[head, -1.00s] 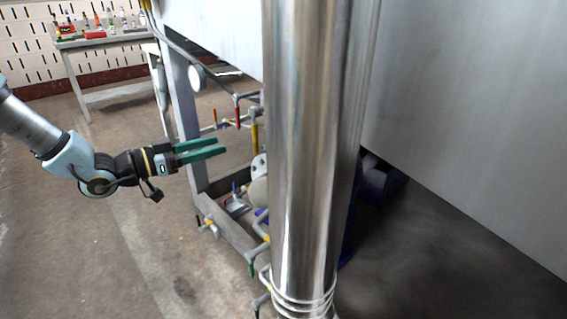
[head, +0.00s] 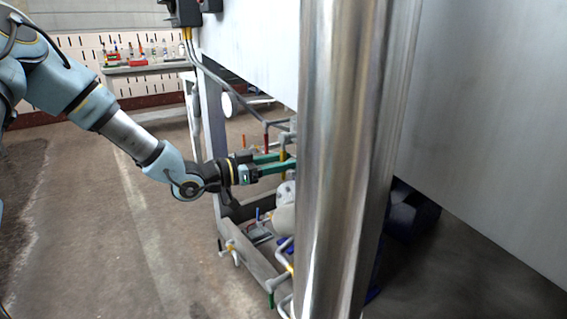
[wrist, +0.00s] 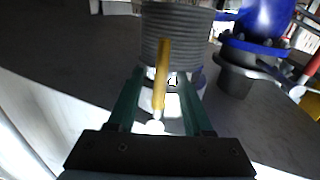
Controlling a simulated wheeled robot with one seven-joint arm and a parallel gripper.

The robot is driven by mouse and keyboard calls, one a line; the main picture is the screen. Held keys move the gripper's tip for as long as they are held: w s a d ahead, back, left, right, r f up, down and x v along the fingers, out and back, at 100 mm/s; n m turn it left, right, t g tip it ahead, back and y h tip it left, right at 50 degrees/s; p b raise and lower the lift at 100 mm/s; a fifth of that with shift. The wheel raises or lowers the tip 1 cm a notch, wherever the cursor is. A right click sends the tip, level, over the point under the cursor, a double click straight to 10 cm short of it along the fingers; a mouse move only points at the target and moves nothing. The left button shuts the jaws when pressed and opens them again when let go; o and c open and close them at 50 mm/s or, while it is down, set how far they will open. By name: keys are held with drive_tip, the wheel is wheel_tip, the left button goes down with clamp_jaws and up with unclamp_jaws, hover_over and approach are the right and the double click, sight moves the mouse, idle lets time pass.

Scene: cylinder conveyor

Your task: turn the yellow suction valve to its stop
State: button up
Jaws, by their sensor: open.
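The yellow suction valve's handle shows in the wrist view (wrist: 162,72) as a long upright yellow lever with a pale lower end. My gripper (wrist: 159,84) is open, with one green finger on each side of the lever. Gaps show between the lever and both fingers, so they look apart from it. In the head view, my gripper (head: 290,164) reaches right with its fingertips at the yellow handle (head: 283,158). The steel column hides what lies just beyond the tips.
A shiny steel column (head: 335,200) stands close to the right of my fingertips. A red handle (head: 266,143) hangs just left of the yellow one. A ribbed grey cylinder (wrist: 190,35) and a blue flanged part (wrist: 262,25) stand beyond. The floor at left is clear.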

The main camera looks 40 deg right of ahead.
drive_tip(key=shift+c, duration=0.2)
clamp_jaws()
idle(1.1)
